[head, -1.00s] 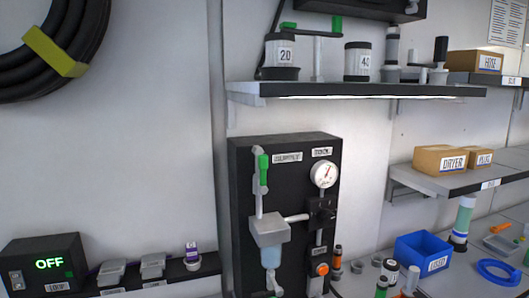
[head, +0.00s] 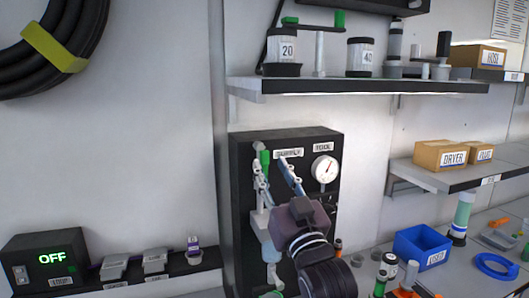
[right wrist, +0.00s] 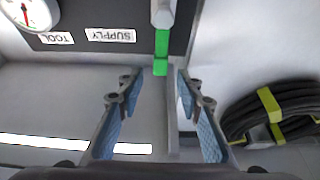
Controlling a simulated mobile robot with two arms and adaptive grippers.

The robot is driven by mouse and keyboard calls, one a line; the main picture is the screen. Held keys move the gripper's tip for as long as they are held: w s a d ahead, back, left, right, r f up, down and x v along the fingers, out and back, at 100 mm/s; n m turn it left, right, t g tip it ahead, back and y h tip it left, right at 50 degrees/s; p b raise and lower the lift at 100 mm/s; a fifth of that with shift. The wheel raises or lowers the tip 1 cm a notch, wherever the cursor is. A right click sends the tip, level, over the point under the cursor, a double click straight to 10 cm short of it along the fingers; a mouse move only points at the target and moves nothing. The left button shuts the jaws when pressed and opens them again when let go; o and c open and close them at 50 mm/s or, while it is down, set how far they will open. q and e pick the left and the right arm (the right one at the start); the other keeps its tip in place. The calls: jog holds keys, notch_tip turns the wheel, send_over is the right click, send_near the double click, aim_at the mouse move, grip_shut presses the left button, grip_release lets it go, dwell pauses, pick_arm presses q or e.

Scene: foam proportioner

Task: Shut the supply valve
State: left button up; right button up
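The supply valve's green handle (head: 264,159) stands upright at the upper left of the black panel (head: 239,215). It lies along the vertical pipe, left of the SUPPLY label (head: 289,153). My right gripper (head: 274,173) is in front of the panel, its two fingers spread near the handle. In the right wrist view the green handle (right wrist: 161,45) points down, its end at about the level of the open fingertips (right wrist: 157,78) and between them in the picture. Neither finger visibly touches it. The handle's lower part is hidden in the head view. My left gripper is not in view.
A round gauge (head: 325,169) sits right of the valve under the TOOL label. A shelf (head: 350,87) with canisters juts out above the panel. A coiled black hose (right wrist: 275,112) shows at right in the wrist view.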

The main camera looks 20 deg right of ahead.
aim_at(265, 157)
jog(key=p+x, duration=0.1)
jog(key=x, duration=0.4)
jog(key=shift+w+p, duration=0.35)
jog(key=shift+p, duration=0.05)
grip_shut()
